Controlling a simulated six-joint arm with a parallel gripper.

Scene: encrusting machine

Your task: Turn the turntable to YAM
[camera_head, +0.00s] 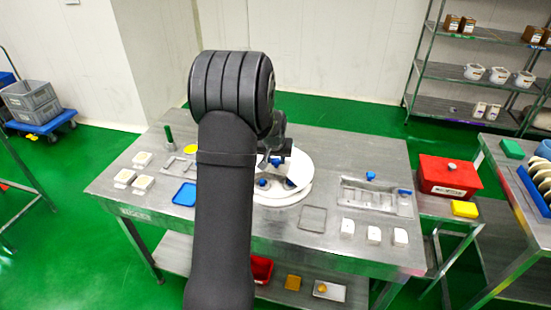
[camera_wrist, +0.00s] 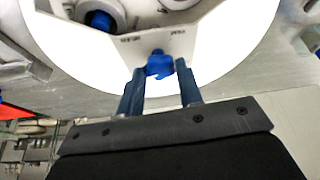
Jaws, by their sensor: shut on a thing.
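The white round turntable (camera_head: 300,167) lies on the steel table, partly hidden behind my arm. In the wrist view its white disc (camera_wrist: 225,62) fills the upper middle, with an upright white plate (camera_wrist: 130,48) bearing small labels, too small to read surely. A blue knob (camera_wrist: 159,65) stands out from the plate. My gripper (camera_wrist: 160,82) has its two dark blue fingers either side of the knob and is shut on it. In the head view, my gripper (camera_head: 275,150) is over the turntable, and blue parts (camera_head: 263,183) show on the disc.
The steel table (camera_head: 340,240) holds white blocks (camera_head: 373,235) and a metal tray (camera_head: 375,197) at right. White containers (camera_head: 142,160) and a blue tray (camera_head: 186,194) lie at left. A red box (camera_head: 448,175) stands on a side table at right.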

